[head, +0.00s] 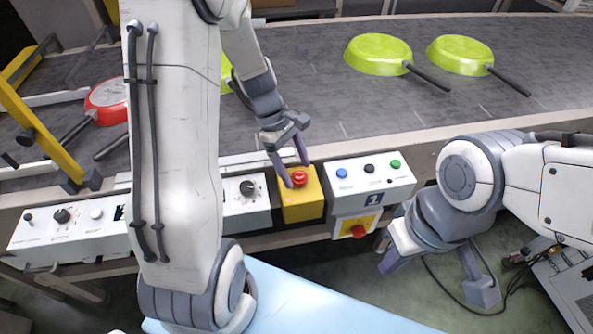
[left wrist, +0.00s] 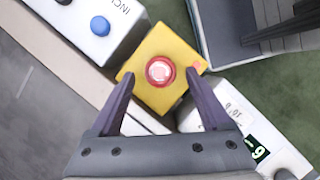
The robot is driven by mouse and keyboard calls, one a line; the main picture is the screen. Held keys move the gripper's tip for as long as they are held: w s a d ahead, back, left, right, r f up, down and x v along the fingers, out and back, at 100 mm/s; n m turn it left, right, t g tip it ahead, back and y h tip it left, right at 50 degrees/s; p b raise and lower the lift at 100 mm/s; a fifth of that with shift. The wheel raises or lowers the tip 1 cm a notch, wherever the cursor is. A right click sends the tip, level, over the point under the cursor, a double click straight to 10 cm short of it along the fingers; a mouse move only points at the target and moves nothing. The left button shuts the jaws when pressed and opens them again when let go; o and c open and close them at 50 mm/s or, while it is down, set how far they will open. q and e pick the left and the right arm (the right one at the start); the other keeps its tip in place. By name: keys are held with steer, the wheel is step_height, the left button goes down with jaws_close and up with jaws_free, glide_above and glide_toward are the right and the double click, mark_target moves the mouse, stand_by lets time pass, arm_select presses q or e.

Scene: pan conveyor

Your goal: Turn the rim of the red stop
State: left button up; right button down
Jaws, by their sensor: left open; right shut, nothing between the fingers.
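The red stop (head: 299,178) is a round button on top of a yellow box (head: 302,208) at the conveyor's front edge. It also shows in the left wrist view (left wrist: 160,72), on the yellow box top (left wrist: 150,98). My left gripper (head: 296,175) is open, pointing down at the red stop. In the left wrist view, its fingertips (left wrist: 160,80) lie on either side of the stop, with visible gaps between them and the rim. Contact is not visible. My right gripper (head: 387,266) is shut and empty, low at the right, away from the box.
A white panel (head: 370,173) with blue, black and green buttons stands right of the box, with a red knob (head: 357,231) on yellow below it. Another white panel (head: 246,208) with a black knob is at left. Green pans (head: 378,55) and a red pan (head: 106,98) lie on the conveyor.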

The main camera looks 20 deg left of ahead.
arm_select(q)
steer(key=shift+d+f, duration=0.2)
steer(key=shift+f, duration=0.25)
